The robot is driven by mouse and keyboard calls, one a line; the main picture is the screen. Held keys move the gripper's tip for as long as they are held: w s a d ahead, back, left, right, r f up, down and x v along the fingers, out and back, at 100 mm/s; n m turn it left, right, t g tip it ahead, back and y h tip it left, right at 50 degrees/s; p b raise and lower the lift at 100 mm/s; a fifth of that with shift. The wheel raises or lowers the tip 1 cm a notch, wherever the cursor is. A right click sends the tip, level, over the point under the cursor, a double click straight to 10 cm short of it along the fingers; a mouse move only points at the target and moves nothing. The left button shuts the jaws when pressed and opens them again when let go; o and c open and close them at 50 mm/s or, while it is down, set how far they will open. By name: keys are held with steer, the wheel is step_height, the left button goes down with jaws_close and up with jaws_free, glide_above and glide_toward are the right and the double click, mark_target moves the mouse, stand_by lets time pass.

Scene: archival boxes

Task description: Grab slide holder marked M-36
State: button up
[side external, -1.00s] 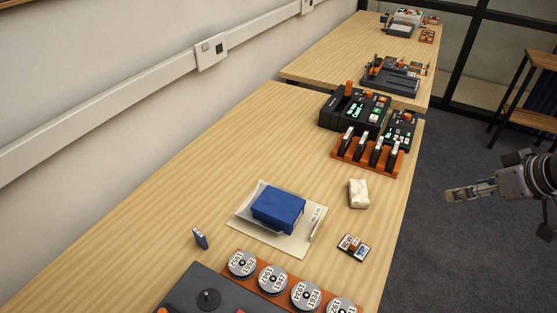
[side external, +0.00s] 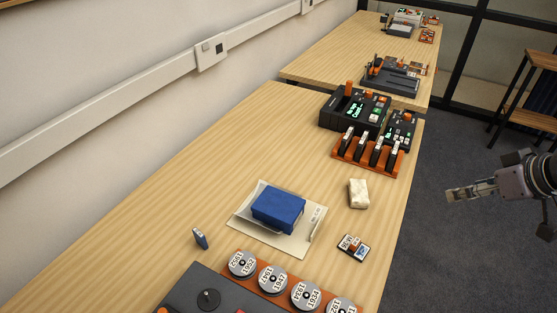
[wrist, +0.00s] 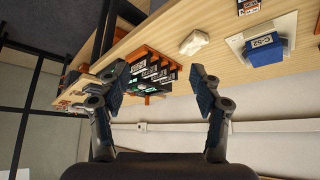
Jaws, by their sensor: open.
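Several dark slide holders with pale labels (side external: 378,151) stand in an orange rack (side external: 364,171) near the table's right edge. They also show in the wrist view (wrist: 157,75), between my fingers and beyond them. Their labels are too small to read, so I cannot tell which is M-36. My gripper (side external: 450,195) is out over the floor, right of the table and well apart from the rack. In the wrist view its two fingers (wrist: 160,73) are spread with nothing between them.
A blue box (side external: 278,207), its label seeming to read C-52, lies on a pale tray. A crumpled white cloth (side external: 358,194), a small labelled card (side external: 353,247) and round labelled reels (side external: 273,279) lie nearer. A black device with a screen (side external: 352,110) stands behind the rack.

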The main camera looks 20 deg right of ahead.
stand_by(0.3)
steer(key=n+g, duration=0.7)
glide_above(355, 241)
step_height(355, 241, down, 7)
steer(key=f, duration=0.5)
steer(key=shift+w+d, duration=0.15)
steer(key=shift+d, duration=0.05)
steer(key=shift+a+f, duration=0.2)
steer(key=shift+f, duration=2.4)
jaws_close()
